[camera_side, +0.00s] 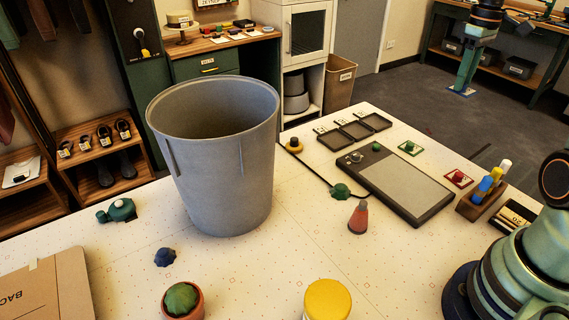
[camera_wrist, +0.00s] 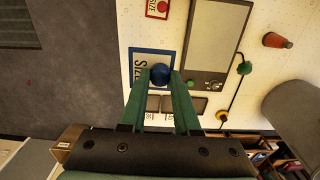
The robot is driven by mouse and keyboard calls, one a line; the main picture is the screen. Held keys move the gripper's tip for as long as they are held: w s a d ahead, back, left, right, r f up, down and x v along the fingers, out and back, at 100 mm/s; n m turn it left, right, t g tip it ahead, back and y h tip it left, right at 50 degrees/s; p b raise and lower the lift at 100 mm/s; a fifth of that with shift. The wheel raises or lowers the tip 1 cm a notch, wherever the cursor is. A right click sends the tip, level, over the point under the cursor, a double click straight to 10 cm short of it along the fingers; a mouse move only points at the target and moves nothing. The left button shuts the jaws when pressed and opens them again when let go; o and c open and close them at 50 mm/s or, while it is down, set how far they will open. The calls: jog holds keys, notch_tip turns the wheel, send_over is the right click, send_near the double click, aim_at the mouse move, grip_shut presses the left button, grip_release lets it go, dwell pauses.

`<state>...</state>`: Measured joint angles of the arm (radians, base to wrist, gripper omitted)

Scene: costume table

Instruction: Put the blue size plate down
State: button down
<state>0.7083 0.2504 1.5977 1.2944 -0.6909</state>
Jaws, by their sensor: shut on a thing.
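My gripper (camera_wrist: 160,82) is shut on the round blue knob of the blue size plate (camera_wrist: 139,72). The plate is white with a blue border and hangs below the fingertips, its SIZE lettering partly covered by a finger. In the side view, my gripper (camera_side: 466,76) and the blue size plate (camera_side: 460,91) are at the upper right, in front of the dark floor, and the plate is held in the air.
A green-knobbed plate (camera_side: 410,148) and a red-knobbed plate (camera_side: 457,180) lie on the table around a grey pad (camera_side: 400,183). A red cone (camera_side: 358,218), green lumps and a large grey bin (camera_side: 222,170) stand to the left. A pen holder (camera_side: 480,202) is at the right.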

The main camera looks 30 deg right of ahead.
notch_tip(320, 180, up, 9)
jog(key=w+a+n, duration=0.3)
jog(key=w+a, duration=0.1)
jog(key=a, duration=0.6)
jog(key=w+a+n, duration=0.3)
jog(key=a, duration=0.6)
jog(key=w+a+n, duration=0.3)
jog(key=w+a, duration=0.1)
jog(key=a, duration=0.6)
jog(key=n, duration=0.9)
send_over(255, 286)
notch_tip(255, 286, down, 31)
jog(key=shift+f, duration=0.2)
jog(key=c, duration=0.6)
grip_release()
jog(key=shift+f, duration=0.1)
jog(key=shift+c, duration=0.2)
